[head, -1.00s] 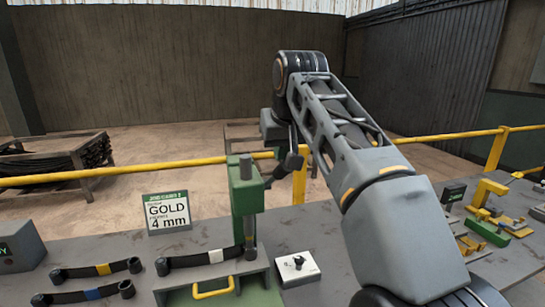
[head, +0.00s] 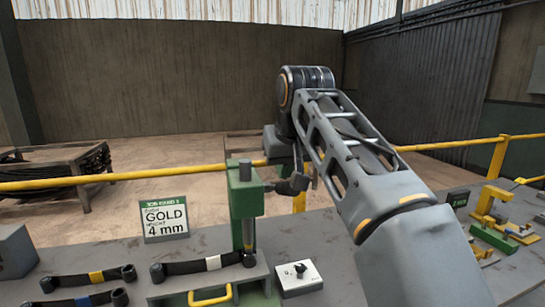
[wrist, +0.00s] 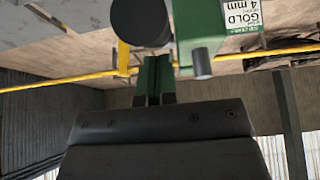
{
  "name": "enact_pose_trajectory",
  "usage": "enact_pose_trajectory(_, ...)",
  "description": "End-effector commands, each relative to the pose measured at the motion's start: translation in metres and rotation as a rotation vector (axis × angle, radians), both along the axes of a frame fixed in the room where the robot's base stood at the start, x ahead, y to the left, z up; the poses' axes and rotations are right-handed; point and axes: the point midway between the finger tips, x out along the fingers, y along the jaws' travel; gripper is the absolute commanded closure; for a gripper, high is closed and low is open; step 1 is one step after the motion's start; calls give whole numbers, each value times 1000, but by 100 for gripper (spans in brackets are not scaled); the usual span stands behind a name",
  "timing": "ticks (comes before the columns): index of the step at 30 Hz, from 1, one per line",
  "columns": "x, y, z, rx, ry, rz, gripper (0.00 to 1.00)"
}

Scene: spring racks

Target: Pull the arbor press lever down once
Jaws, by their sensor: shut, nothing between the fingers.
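The green arbor press (head: 243,203) stands on the bench in the middle of the head view, with a grey ram at its top. Its lever, with a dark knob (head: 297,185), sticks out to the right, roughly level. In the wrist view the black round knob (wrist: 142,24) is large, just beyond the fingertips, beside the green press (wrist: 200,28). My gripper (wrist: 154,78) is shut and empty. In the head view it is mostly hidden by my arm, close above the knob. I cannot tell whether it touches the knob.
A job card (head: 165,218) reading gold, 4 mm stands left of the press. Dark strips with coloured bands (head: 88,279) lie at front left. A white box with a black knob (head: 298,278) is right of the press. A yellow rail (head: 130,176) runs behind.

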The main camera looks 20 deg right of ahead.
Motion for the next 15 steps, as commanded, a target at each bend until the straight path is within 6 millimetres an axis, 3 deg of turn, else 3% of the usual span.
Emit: enact_pose_trajectory(15, -11, 0, -38, 0, 6, 0, 100)
